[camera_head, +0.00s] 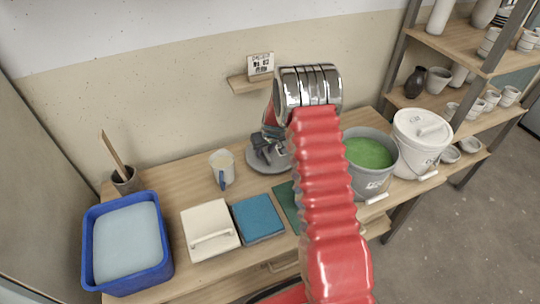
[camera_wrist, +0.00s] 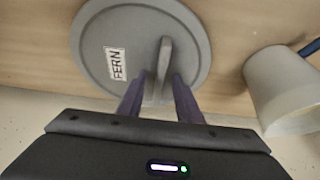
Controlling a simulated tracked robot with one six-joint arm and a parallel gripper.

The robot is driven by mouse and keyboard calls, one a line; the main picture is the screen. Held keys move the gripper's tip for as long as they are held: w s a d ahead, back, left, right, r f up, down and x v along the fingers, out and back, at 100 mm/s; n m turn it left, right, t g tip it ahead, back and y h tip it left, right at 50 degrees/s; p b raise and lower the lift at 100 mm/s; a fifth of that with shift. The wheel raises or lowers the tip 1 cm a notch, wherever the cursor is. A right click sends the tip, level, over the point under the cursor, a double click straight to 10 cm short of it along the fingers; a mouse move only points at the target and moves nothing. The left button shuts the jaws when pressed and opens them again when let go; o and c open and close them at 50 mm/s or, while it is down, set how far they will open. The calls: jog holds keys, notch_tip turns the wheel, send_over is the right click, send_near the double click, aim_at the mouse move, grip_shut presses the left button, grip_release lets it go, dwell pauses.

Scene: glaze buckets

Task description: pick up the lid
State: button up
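The round grey lid (camera_head: 255,164) lies flat on the wooden table near the wall, partly hidden by my gripper and arm. In the wrist view the lid (camera_wrist: 100,80) has a white FERN label and a raised bar handle (camera_wrist: 165,55) across its middle. My gripper (camera_head: 263,151) is low over the lid. In the wrist view my gripper (camera_wrist: 160,76) has its two fingers apart, one on each side of the handle's near end, with gaps visible. Whether the fingers touch the lid cannot be told.
A pale mug (camera_head: 222,167) with a blue handle stands close left of the lid. A grey bucket (camera_head: 372,182) of green glaze and a closed white bucket (camera_head: 418,155) stand right. A blue tub (camera_head: 162,245), a square cream lid (camera_head: 200,220) and a blue block (camera_head: 258,219) lie left and front.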

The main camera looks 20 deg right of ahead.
jog(key=shift+c, duration=0.3)
grip_shut()
jog(key=shift+r, duration=0.15)
dwell(0.3)
notch_tip(320, 180, up, 10)
dwell(0.6)
dwell(0.4)
jog(key=s+a+r, duration=0.4)
jog(key=s+a, duration=0.3)
jog(key=s+a+r, duration=0.5)
jog(key=s+a, duration=0.2)
jog(key=a, duration=0.1)
jog(key=shift+s, duration=0.3)
